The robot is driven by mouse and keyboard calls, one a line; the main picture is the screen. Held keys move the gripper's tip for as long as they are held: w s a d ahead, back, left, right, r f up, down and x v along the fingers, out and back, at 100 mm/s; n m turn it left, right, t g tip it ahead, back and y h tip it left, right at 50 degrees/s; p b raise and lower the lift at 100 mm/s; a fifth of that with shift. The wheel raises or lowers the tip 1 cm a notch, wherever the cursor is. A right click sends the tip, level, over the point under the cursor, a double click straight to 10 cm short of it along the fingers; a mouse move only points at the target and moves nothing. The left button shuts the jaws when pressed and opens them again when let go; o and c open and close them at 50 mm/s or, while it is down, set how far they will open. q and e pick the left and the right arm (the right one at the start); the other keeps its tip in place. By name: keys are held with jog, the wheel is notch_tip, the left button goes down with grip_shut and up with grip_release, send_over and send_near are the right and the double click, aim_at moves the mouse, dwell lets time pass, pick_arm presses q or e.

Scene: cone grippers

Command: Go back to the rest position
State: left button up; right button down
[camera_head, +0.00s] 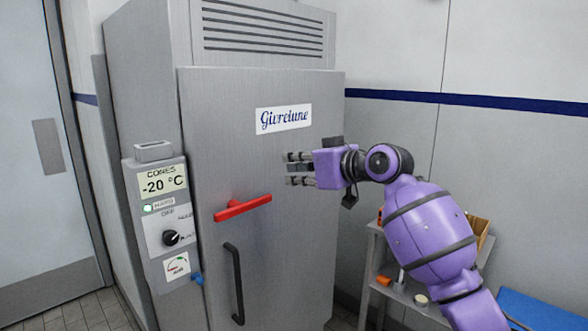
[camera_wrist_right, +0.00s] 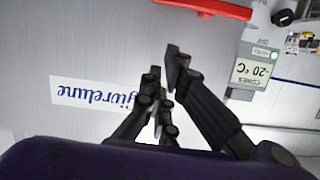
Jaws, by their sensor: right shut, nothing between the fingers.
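My right gripper (camera_head: 288,169) is in front of the upper part of a grey freezer door, below the "Givrelune" label and to the upper right of a red handle. Its purple arm comes in from the lower right. The fingers are shut with nothing between them. In the right wrist view the dark fingers (camera_wrist_right: 165,68) point at the bare door, with the red handle beyond their tips. I cannot tell how far they are from the door. My left gripper is not in view.
The freezer door (camera_head: 290,240) is closed, with a red handle (camera_head: 243,207) and a black handle (camera_head: 235,285). A control panel (camera_head: 162,215) reading -20 °C is at its left. A small shelf (camera_head: 385,275) with several items stands at the right, near a blue surface (camera_head: 540,312).

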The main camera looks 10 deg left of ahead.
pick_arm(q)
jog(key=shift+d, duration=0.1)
pick_arm(e)
jog(key=shift+w, duration=0.1)
